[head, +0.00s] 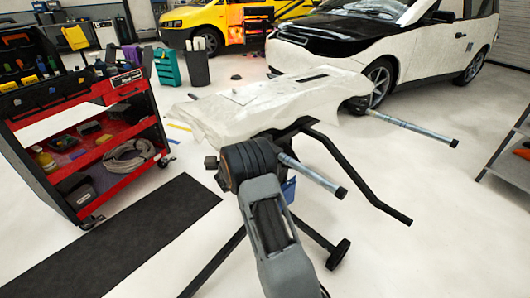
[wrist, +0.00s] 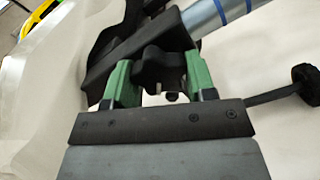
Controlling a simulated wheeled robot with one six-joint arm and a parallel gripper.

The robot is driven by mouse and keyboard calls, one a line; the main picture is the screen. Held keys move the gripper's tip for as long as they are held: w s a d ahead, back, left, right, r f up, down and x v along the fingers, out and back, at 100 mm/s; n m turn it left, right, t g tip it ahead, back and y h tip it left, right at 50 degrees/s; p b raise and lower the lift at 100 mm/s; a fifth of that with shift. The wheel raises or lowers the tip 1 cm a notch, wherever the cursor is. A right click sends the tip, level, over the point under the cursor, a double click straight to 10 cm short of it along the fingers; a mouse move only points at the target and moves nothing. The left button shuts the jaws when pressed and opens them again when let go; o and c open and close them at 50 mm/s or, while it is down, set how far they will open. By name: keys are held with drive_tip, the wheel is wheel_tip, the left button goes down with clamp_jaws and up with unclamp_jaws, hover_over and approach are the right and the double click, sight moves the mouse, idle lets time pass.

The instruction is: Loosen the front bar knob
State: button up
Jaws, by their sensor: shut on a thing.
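In the wrist view, my gripper (wrist: 160,76) has its two green fingers shut on the black, lobed front bar knob (wrist: 160,60), one finger on each side. A black bracket and a grey metal tube with blue bands (wrist: 208,18) lie just beyond the knob. In the head view, my arm stands in front of the near end of the work stand, and the knob and fingertips are hidden behind it. The front bar (head: 315,176) shows as a grey tube with a black end cap, sticking out to the right of my arm.
A white-covered panel (head: 265,105) lies on the stand. A second grey bar (head: 415,128) and a bent black tube (head: 365,185) reach right. A red tool cart (head: 112,150) stands left, beside a black floor mat (head: 120,250). A black-and-white car (head: 415,50) is behind.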

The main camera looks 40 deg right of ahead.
drive_tip(key=shift+n+p, duration=1.6)
drive_tip(key=shift+n, duration=0.5)
drive_tip(key=o, duration=0.9)
drive_tip(key=a, duration=0.4)
drive_tip(key=s+a+p, duration=0.1)
drive_tip(key=a, duration=0.4)
drive_tip(key=s+a, duration=0.1)
drive_tip(key=a, duration=0.3)
drive_tip(key=shift+a+p, duration=0.35)
drive_tip(key=shift+p, duration=0.05)
